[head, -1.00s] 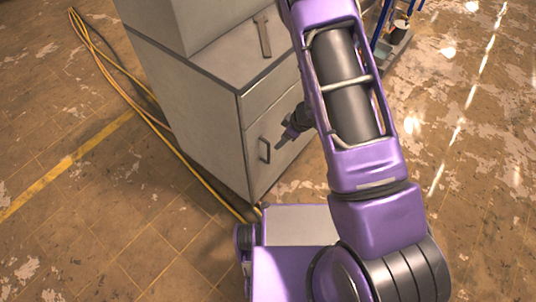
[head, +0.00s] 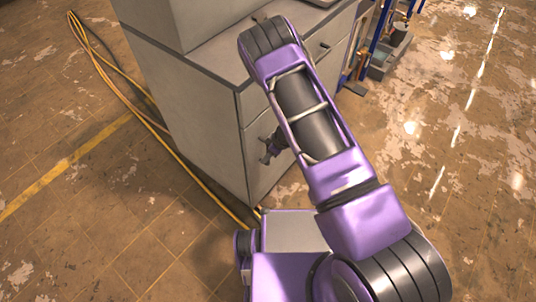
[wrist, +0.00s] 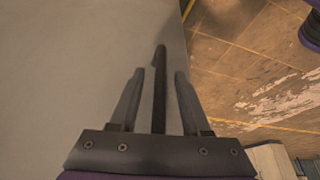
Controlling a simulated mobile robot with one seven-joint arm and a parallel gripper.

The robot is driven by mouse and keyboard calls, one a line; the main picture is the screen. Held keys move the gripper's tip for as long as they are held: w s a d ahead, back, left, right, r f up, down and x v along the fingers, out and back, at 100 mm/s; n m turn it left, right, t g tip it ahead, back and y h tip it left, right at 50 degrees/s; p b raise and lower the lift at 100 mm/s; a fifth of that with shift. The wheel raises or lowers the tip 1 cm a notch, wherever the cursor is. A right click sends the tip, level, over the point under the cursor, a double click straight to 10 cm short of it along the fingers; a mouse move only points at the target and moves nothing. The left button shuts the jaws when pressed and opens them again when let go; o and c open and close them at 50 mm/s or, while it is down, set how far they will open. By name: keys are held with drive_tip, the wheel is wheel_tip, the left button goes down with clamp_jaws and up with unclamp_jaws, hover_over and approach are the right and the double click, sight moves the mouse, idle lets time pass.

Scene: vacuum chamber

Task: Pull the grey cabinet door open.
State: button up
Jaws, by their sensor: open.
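The grey cabinet door (head: 258,184) is the lower front panel of the grey cabinet (head: 190,110); it looks shut. My gripper (head: 265,160) is at the door's left part, where the dark bar handle sits. In the wrist view the handle (wrist: 159,85) runs lengthwise between the two fingers of my gripper (wrist: 159,75). The fingers are open, with a gap on each side of the bar. The pale door surface (wrist: 70,60) fills the left of that view. In the head view my arm hides much of the front, and the handle cannot be made out clearly.
Yellow cables (head: 130,94) lie on the floor along the cabinet's left side. A drawer handle (head: 325,46) shows on the upper front at right. A blue-framed stand (head: 385,45) is beyond the cabinet. The floor (head: 460,160) to the right is clear.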

drive_tip(key=shift+c, duration=0.2)
clamp_jaws()
idle(1.1)
